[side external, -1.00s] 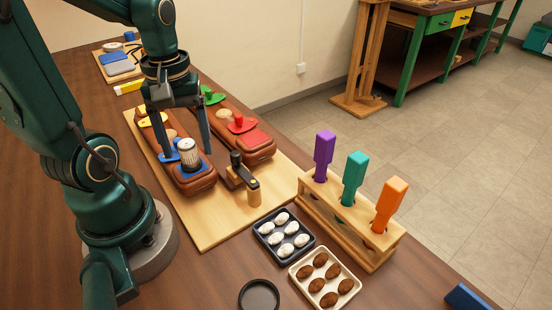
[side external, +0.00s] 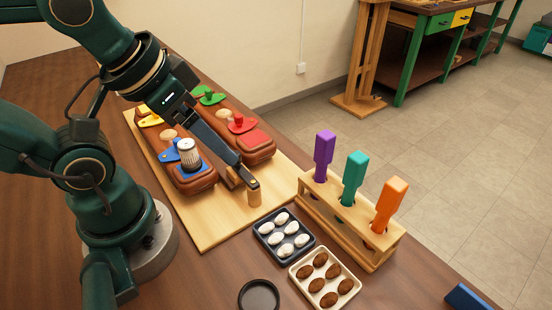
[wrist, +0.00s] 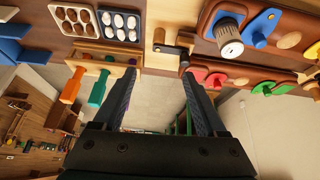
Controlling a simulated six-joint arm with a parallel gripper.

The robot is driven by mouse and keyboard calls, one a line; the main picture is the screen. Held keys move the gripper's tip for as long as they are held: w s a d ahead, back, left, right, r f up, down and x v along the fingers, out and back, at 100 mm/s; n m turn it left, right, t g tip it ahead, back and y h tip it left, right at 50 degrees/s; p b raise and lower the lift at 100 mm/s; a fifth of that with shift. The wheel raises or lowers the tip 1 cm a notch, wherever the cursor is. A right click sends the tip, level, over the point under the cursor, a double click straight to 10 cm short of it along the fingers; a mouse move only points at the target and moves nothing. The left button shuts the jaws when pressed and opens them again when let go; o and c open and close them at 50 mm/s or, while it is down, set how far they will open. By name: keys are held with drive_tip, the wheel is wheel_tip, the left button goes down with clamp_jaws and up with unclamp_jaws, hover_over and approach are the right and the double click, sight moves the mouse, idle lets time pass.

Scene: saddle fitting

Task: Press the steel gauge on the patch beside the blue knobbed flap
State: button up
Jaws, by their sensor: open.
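The steel gauge (side external: 189,153), a ribbed metal cylinder with a pale top, stands upright on the blue patch (side external: 196,174) at the near end of the left brown block. The blue flap (side external: 169,152) with its knob lies beside it. The gauge also shows in the wrist view (wrist: 228,38), close to the blue flap (wrist: 262,27). My gripper (wrist: 158,74) is open and empty, and the gauge is outside its fingers. In the side view my gripper is tilted and its fingers slant down to the right, overlapping the dark lever; whether they touch it I cannot tell.
The dark lever (side external: 250,181) with a wooden post is near the fingers. The right brown block (side external: 262,155) carries red and green flaps. A rack with purple, teal and orange handles (side external: 389,203) and trays of white (side external: 285,232) and brown egg-shaped pieces are to the right.

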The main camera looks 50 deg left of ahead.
drive_tip(key=shift+w+m, duration=0.15)
drive_tip(key=shift+m, duration=0.15)
drive_tip(key=shift+a, duration=0.1)
drive_tip(key=c, duration=0.4)
drive_tip(key=shift+s+f, duration=0.1)
drive_tip(key=shift+s, duration=0.1)
drive_tip(key=c, duration=0.5)
drive_tip(key=shift+s+r+g, duration=0.2)
drive_tip(key=shift+s+g, duration=0.05)
drive_tip(key=shift+g, duration=0.05)
clamp_jaws()
wheel_tip(320, 180, up, 4)
drive_tip(key=n+g, duration=0.5)
drive_tip(key=n, duration=0.1)
hover_over(186, 143)
drive_tip(key=shift+f, duration=3.05)
